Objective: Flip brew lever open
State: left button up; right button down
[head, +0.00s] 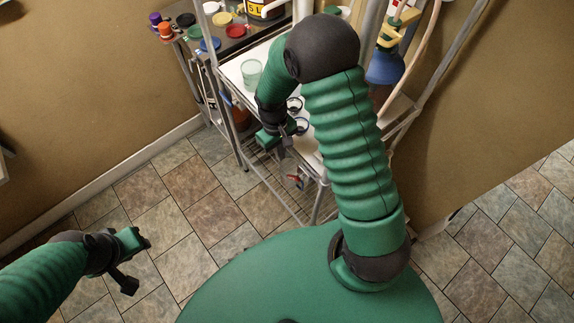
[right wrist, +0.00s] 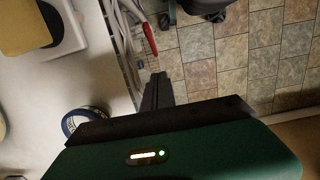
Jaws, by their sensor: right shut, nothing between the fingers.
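A red lever (head: 292,178) shows below the front edge of the shelf in the head view. In the right wrist view the red lever (right wrist: 148,37) is a slim handle at the top, beside pale metal parts. My right gripper (head: 286,143) is at the shelf's front edge, above and slightly left of the lever in the head view. Its closed fingers (right wrist: 156,88) point toward the lever in the wrist view, with a visible gap and nothing held. My left gripper (head: 137,258) is over the floor at lower left, away from the shelf; its finger opening is unclear.
A metal rack's white shelf (head: 238,72) carries a clear greenish cup (head: 251,74) and dark-rimmed cups (head: 301,126). Coloured lids and a labelled container (head: 265,8) stand behind. A blue vessel (head: 385,66) is at right. Tiled floor at left is clear.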

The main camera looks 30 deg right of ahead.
aim_at(288, 175)
jog(key=s+f, duration=0.1)
jog(key=f, duration=0.1)
jog(key=s+f, duration=0.1)
jog(key=f, duration=0.1)
jog(key=d+f+p, duration=0.1)
jog(key=f, duration=0.1)
jog(key=shift+s+d+f, duration=0.1)
jog(key=shift+s, duration=0.4)
jog(key=shift+a, duration=0.35)
jog(key=shift+w+f, duration=0.2)
jog(key=shift+f, duration=0.05)
pick_arm(q)
jog(key=shift+w+d+r, duration=0.1)
jog(key=shift+w+r, duration=0.2)
jog(key=shift+w, duration=0.3)
jog(key=shift+d, duration=0.1)
pick_arm(e)
jog(key=shift+d, duration=0.1)
